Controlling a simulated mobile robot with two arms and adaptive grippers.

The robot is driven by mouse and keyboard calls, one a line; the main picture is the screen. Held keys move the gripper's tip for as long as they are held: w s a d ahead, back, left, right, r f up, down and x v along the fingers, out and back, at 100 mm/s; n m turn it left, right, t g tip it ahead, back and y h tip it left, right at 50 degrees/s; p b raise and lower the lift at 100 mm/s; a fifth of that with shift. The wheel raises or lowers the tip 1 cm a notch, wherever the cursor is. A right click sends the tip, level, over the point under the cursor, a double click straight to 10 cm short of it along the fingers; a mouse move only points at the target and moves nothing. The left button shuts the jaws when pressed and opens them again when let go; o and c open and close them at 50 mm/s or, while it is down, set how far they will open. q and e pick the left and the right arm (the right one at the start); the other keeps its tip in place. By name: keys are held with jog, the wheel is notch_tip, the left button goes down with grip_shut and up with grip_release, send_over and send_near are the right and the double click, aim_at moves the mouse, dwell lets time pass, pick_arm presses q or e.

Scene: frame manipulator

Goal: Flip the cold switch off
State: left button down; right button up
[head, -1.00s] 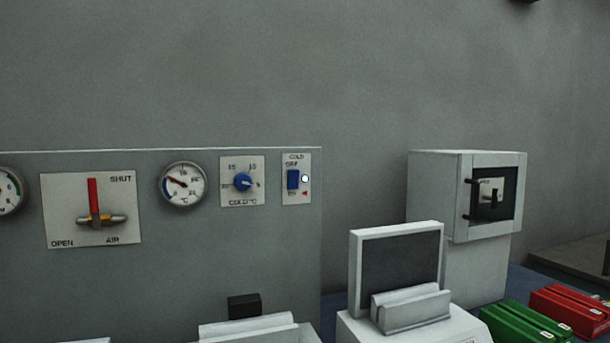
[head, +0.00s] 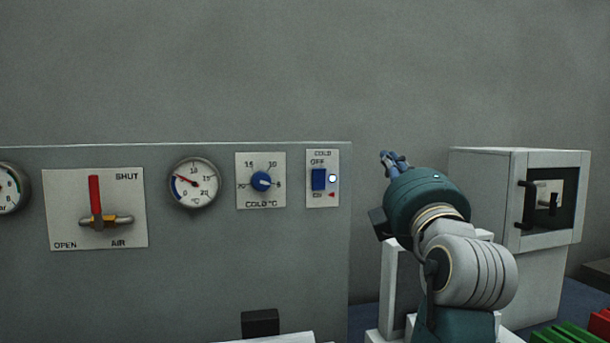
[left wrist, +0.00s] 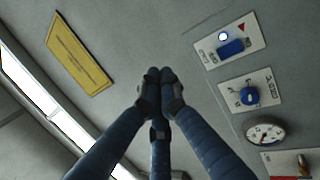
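The cold switch (head: 318,180) is a blue rocker on a white plate marked COLD, with OFF above it and a partly legible label below. A white round lamp (head: 333,178) is beside it, and a red arrow mark (head: 332,195) points at the lower end. The switch also shows in the left wrist view (left wrist: 231,48), at upper right. My left gripper (head: 391,158) is right of the switch plate, apart from it. In the left wrist view its dark blue fingers (left wrist: 160,75) meet at the tips with nothing between them. My right gripper is not in view.
Left of the switch are the cold dial (head: 261,181), a round gauge (head: 194,184) and the red-handled air valve (head: 96,205). A white box (head: 480,175) with a dark front stands right of my arm. A yellow sign (left wrist: 78,53) is on the wall.

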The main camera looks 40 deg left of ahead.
pick_arm(q)
jog(key=s+a+f+n+g, duration=0.2)
jog(key=a+f+n+g, duration=0.15)
jog(key=a+f, duration=0.35)
jog(key=y+p, duration=0.1)
jog(key=p, duration=0.6)
send_near(319, 170)
jog(key=shift+g, duration=0.45)
jog(key=x, duration=0.2)
jog(key=r+x, duration=0.1)
jog(key=x, duration=0.2)
jog(key=shift+w, duration=0.25)
jog(key=shift+w+a+f+p, duration=0.1)
jog(key=shift+w+a+p, duration=0.45)
jog(key=shift+a, duration=0.1)
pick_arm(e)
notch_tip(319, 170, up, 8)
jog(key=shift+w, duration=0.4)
